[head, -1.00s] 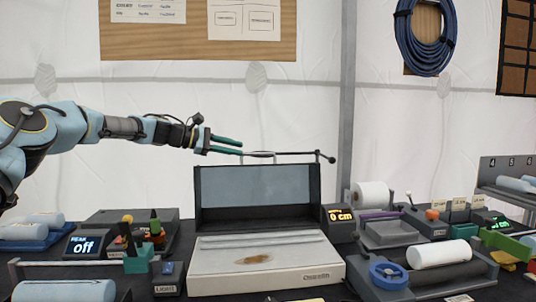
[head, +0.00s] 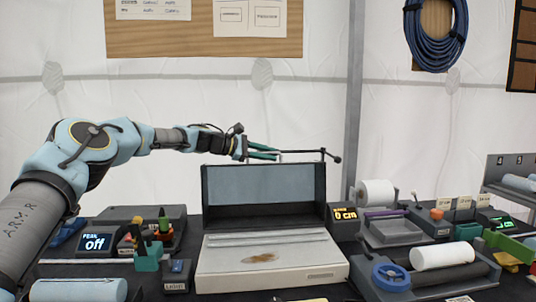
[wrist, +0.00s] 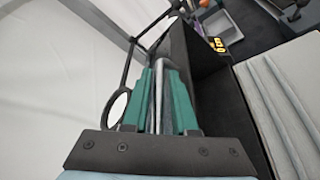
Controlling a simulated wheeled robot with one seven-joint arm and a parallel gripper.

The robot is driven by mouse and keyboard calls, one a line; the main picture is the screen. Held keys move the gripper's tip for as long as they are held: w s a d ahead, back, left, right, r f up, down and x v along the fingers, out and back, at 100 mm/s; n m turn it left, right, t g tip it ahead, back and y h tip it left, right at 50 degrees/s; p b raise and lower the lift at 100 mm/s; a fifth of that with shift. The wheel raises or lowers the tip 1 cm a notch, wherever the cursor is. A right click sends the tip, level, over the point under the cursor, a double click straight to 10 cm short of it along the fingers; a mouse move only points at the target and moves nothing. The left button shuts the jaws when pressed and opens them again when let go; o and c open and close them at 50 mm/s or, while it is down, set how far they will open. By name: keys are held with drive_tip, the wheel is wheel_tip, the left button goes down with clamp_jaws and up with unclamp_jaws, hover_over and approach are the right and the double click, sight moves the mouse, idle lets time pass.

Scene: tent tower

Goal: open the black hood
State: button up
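The black hood (head: 209,212) stands upright at the back of a white tray-like base (head: 270,284), with a grey-blue panel in its front. A thin bar handle (head: 303,152) runs along its top edge, and a dark rod with a knob shows at its right end. My gripper (head: 277,152) is at the left part of this bar. In the wrist view, my green fingers (wrist: 162,95) are apart, with the metal bar between them. I cannot tell whether they touch it. The hood's dark side (wrist: 215,85) lies right of the fingers.
A brown stain (head: 275,256) lies on the base. An orange "0 cm" display (head: 345,213) and a paper roll (head: 376,192) stand right of the hood. An "off" display (head: 95,243) and small tools stand left. A white tent wall is behind.

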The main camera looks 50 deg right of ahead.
clamp_jaws()
idle(1.2)
